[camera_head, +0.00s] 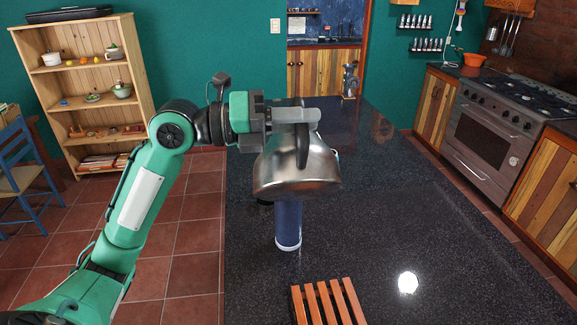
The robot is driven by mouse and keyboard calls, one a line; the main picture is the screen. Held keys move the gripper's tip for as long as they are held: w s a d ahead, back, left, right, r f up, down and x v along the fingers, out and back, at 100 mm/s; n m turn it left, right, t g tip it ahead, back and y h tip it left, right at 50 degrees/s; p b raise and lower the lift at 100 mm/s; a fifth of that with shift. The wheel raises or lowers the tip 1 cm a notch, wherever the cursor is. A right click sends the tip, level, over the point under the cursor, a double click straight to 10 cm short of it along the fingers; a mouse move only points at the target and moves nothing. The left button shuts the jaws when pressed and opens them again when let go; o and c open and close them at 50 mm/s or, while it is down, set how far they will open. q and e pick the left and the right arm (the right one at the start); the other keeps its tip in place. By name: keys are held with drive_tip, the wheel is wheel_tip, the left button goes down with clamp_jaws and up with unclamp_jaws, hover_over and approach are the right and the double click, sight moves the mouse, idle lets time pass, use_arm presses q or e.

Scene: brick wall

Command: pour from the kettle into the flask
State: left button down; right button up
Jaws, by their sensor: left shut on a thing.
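The kettle (297,172) is a shiny metal vessel with a dark handle, held up in the air over the dark counter. My left gripper (303,123) is shut on the kettle's handle, coming in from the left. The kettle looks slightly tilted. The flask (288,226) is a dark blue cylinder with a pale band at its base, standing upright on the counter. The kettle hides the flask's top, so I cannot tell how the spout and the flask's mouth line up. My right gripper is not in view.
The dark speckled counter (420,245) is mostly clear to the right of the flask. An orange-brown slatted wooden rack (328,304) lies at the near edge. A metal appliance (350,80) stands at the far end. A wooden shelf (85,85) and a stove (490,130) are farther off.

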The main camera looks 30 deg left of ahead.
use_arm(q)
drive_tip(key=shift+w+a+r+p, duration=0.1)
drive_tip(key=shift+w+r+p, duration=0.05)
drive_tip(key=shift+r+p, duration=0.15)
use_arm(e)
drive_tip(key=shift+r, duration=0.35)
use_arm(q)
drive_tip(key=shift+f, duration=0.1)
